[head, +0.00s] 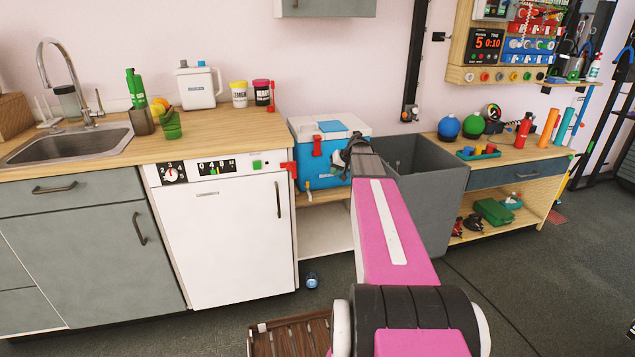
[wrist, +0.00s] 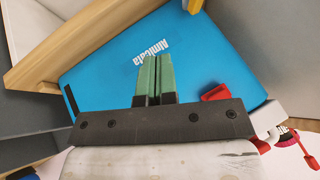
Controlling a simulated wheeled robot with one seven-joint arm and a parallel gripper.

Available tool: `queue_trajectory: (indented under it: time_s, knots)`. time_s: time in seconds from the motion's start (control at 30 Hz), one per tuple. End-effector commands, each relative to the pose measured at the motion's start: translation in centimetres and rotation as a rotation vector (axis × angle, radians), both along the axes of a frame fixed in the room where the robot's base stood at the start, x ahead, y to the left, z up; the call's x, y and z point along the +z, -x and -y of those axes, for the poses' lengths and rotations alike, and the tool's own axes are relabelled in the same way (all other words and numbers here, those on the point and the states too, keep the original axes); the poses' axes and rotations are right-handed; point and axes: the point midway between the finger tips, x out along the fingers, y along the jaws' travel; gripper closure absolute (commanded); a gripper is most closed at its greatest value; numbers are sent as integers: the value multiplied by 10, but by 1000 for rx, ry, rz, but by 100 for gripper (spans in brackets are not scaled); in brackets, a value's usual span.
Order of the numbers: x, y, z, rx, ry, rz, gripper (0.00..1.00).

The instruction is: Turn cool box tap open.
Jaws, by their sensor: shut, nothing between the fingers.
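The blue cool box (head: 334,165) with a white lid stands on a low wooden shelf, between the white appliance and a grey bin. In the wrist view the blue front of the box (wrist: 115,80) fills the middle, with a red latch (wrist: 215,93).
The white appliance (head: 225,240) is left of the box and the grey bin (head: 430,185) is close on its right. A small glass (head: 312,281) stands on the floor below. A wooden crate (head: 290,337) is at the bottom.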

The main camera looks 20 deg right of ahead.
Motion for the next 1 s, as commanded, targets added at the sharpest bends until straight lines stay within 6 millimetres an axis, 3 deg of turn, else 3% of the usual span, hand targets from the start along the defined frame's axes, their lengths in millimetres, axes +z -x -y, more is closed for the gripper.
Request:
queue_trajectory:
  time_s: [0.17,0.63,0.8,1.0]
  knots:
    - [-14,-9,-5,1,0,-1,100]
    - [-82,-50,-37,0,0,-1,100]
    - [-79,-53,-61,1,0,0,100]
    - [-79,-56,-74,0,1,0,100]
